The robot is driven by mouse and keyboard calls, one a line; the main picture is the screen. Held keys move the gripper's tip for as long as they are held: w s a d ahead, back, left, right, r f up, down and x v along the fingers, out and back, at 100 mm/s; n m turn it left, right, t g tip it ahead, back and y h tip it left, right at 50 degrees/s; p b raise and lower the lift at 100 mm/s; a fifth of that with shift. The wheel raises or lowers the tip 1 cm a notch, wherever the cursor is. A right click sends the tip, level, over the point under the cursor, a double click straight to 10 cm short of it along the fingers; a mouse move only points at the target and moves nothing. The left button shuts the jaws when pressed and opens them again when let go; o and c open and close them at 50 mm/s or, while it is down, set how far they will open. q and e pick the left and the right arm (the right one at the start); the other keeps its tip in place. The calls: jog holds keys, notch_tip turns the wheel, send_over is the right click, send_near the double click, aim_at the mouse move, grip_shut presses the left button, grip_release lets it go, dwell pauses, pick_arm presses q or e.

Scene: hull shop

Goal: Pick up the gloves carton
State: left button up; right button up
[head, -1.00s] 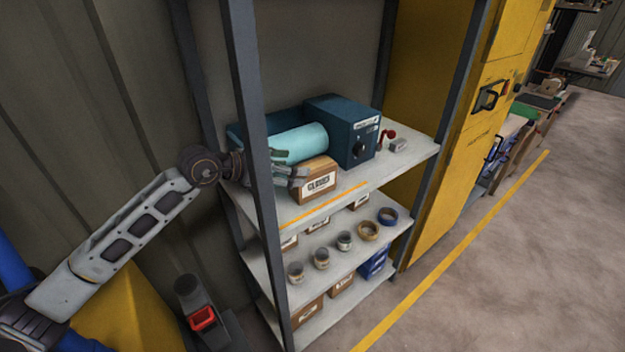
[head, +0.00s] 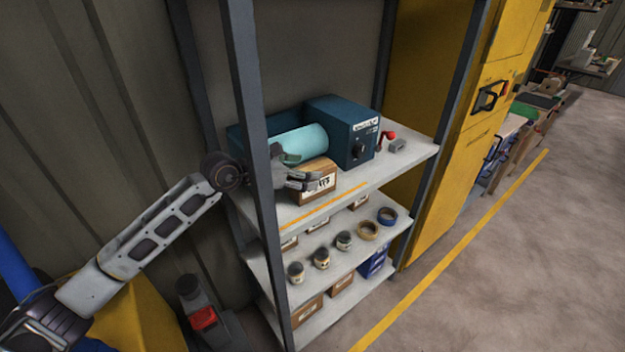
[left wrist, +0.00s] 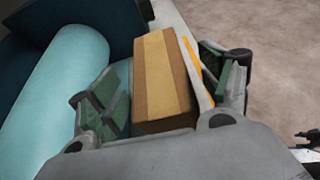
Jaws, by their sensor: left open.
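The gloves carton (head: 320,184) is a brown cardboard box with a white label, on the top shelf (head: 408,158) near its front left. In the left wrist view the carton (left wrist: 163,75) has a tan tape stripe and lies between the two fingers. My left gripper (head: 298,172) is open at the carton, with fingers on either side of it. In the left wrist view the gripper (left wrist: 165,100) shows a gap at the left finger; whether the right finger touches is unclear. My right gripper is not in view.
A teal roll (head: 300,143) lies right behind the carton, beside a dark blue box (head: 345,130). A grey shelf post (head: 255,150) stands in front of my left arm. A red-handled item (head: 388,136) and a small grey block (head: 398,146) sit at right.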

pick_arm(q)
jog(key=shift+w+d+f, duration=0.2)
jog(key=shift+w+d, duration=0.25)
jog(key=shift+d, duration=0.1)
jog(key=shift+w+d+f, duration=0.1)
jog(key=shift+d+f, duration=0.05)
jog(key=shift+d, duration=0.1)
jog(key=shift+c, duration=0.6)
jog(key=c, duration=0.9)
jog(key=shift+c, duration=1)
jog(key=shift+r, duration=0.45)
notch_tip(320, 180, up, 7)
jog(key=shift+r+b, duration=0.2)
jog(key=shift+b, duration=0.1)
jog(key=shift+r, duration=0.9)
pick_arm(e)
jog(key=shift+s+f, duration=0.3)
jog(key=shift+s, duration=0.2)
